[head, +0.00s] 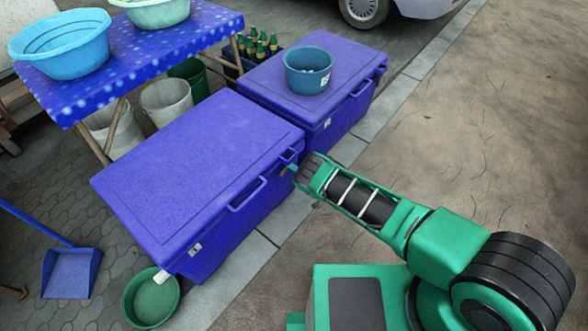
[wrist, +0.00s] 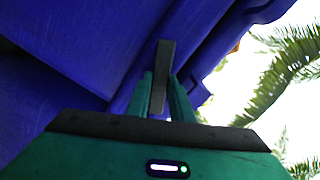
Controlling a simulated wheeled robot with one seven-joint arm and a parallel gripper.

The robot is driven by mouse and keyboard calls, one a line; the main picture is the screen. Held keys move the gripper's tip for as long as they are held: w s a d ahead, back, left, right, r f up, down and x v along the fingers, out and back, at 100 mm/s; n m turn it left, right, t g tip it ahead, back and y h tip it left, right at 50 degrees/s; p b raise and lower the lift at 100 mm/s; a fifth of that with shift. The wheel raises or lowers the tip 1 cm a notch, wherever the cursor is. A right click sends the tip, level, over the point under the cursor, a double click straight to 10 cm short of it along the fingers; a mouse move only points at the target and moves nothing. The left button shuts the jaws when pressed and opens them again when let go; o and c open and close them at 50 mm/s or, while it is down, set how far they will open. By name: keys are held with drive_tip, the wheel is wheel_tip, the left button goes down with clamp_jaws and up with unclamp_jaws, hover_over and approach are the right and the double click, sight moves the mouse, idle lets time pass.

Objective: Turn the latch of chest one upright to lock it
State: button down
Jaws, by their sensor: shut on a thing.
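The nearer blue chest (head: 200,170) stands on the paving with its lid closed. My gripper (head: 290,172) is at the right end of its front side, close below the lid edge. In the wrist view my gripper (wrist: 160,88) has its two green fingers shut on a dark grey bar-shaped latch (wrist: 166,56). The latch sticks out past the fingertips against the blue chest wall (wrist: 60,70). It runs nearly along the picture's vertical there; its true angle to the chest I cannot tell. In the head view the latch is too small and covered to make out.
A second blue chest (head: 345,70) stands just behind, with a blue basin (head: 308,75) on its lid. A handle (head: 247,195) juts from the nearer chest's front. A green basin (head: 152,298) lies at its left corner. Open ground (head: 480,150) is on the right.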

drive_tip(key=n, duration=1.2)
drive_tip(key=shift+s+d+f, duration=0.1)
drive_tip(key=shift+s+f, duration=0.05)
drive_tip(key=shift+f, duration=0.1)
drive_tip(key=shift+n, duration=0.4)
drive_tip(key=c, duration=1.8)
unclamp_jaws()
drive_tip(key=shift+o, duration=1.2)
drive_tip(key=shift+r, duration=0.1)
drive_tip(key=v, duration=1)
drive_tip(key=shift+s+d, duration=0.2)
drive_tip(key=shift+d, duration=0.05)
